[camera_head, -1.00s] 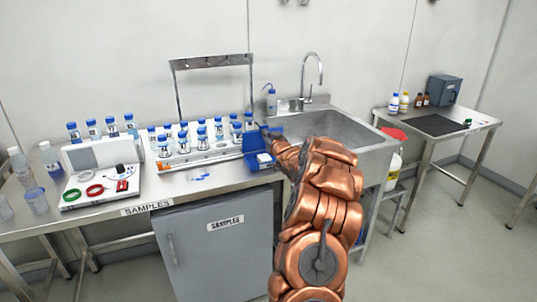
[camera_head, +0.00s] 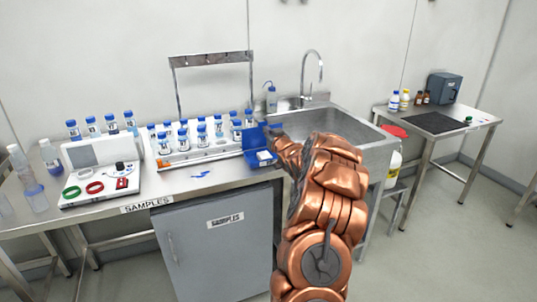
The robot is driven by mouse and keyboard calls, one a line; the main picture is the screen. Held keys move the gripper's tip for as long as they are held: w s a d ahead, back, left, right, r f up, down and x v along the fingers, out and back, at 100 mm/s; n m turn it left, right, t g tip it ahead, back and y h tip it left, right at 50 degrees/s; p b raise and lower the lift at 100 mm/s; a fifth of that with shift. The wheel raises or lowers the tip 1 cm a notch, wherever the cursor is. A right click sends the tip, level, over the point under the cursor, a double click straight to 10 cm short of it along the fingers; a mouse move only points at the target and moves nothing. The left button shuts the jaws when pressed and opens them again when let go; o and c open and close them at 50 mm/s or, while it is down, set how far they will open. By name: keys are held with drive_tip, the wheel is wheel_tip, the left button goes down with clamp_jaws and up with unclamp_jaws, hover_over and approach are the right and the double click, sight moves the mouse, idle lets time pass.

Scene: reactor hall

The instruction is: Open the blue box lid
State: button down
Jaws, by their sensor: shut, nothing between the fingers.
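The blue box (camera_head: 262,159) sits at the right end of the steel bench, beside the sink. Its lid (camera_head: 254,139) stands raised at the back, and a white item shows inside the box. My gripper (camera_head: 272,130) is shut and empty at the right of the raised lid. It is small and partly hidden by my copper arm, so I cannot tell whether it touches the lid.
A rack of several blue-capped bottles (camera_head: 184,133) stands left of the box. A white instrument (camera_head: 98,180) is farther left. The sink (camera_head: 345,135) lies to the right. Small blue pieces (camera_head: 201,175) lie on the bench front.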

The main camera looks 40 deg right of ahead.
drive_tip(key=r+b+v, duration=0.1)
drive_tip(key=b+v, duration=0.3)
drive_tip(key=v, duration=0.6)
drive_tip(key=shift+r, duration=0.25)
drive_tip(key=shift+a, duration=0.2)
idle(0.5)
